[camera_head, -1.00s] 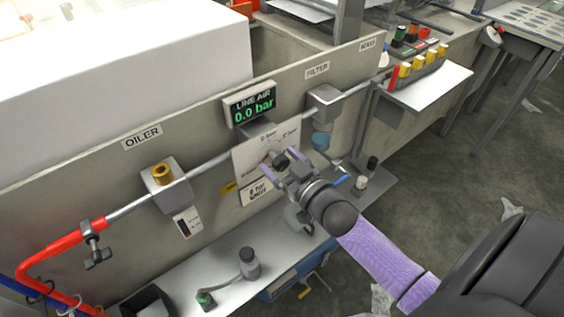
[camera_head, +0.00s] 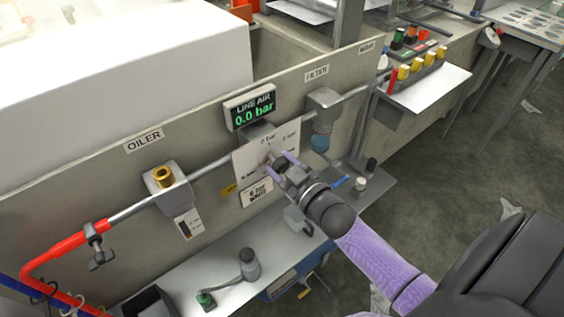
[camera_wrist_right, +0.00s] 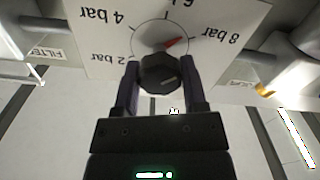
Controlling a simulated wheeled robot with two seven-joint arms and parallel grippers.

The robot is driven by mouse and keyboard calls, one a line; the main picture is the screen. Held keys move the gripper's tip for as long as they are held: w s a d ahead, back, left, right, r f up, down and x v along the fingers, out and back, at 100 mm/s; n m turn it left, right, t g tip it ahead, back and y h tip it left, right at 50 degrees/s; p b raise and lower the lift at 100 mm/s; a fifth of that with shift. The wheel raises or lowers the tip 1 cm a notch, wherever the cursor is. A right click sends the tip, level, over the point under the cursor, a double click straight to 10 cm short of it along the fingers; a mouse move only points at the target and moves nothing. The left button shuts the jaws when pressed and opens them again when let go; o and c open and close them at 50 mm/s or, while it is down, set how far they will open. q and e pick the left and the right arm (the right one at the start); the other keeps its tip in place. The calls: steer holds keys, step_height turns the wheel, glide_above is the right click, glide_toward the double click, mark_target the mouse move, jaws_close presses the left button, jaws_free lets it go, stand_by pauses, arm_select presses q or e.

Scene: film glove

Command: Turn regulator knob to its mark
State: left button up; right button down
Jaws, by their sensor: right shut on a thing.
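The regulator knob (camera_wrist_right: 160,74) is a dark, many-sided knob with a pale line on its face. It stands in front of a white dial plate (camera_head: 258,163) marked in bar. My right gripper (camera_head: 279,163) is at the plate, its two fingers shut on either side of the knob in the right wrist view. A red wedge (camera_wrist_right: 173,42) shows on the dial between the 6 and 8 bar labels, which appear upside down there. The display (camera_head: 250,107) above reads LINE AIR 0.0 bar. My left gripper is out of view.
A grey pipe runs along the panel, with the oiler (camera_head: 168,180) left and the filter (camera_head: 322,100) right. A red hose (camera_head: 55,250) joins at the left. A small sign (camera_head: 257,192) hangs under the dial. A shelf (camera_head: 225,270) with fittings lies below.

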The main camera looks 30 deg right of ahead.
steer(key=n+p, duration=0.1)
steer(key=n, duration=0.3)
steer(key=shift+n, duration=0.3)
steer(key=shift+a+f+n, duration=0.1)
steer(key=shift+n, duration=2.1)
steer(key=shift+c, duration=0.7)
jaws_free()
steer(key=s+p, duration=0.1)
steer(key=s, duration=0.9)
steer(key=shift+d+p, duration=0.3)
steer(key=shift+d, duration=0.1)
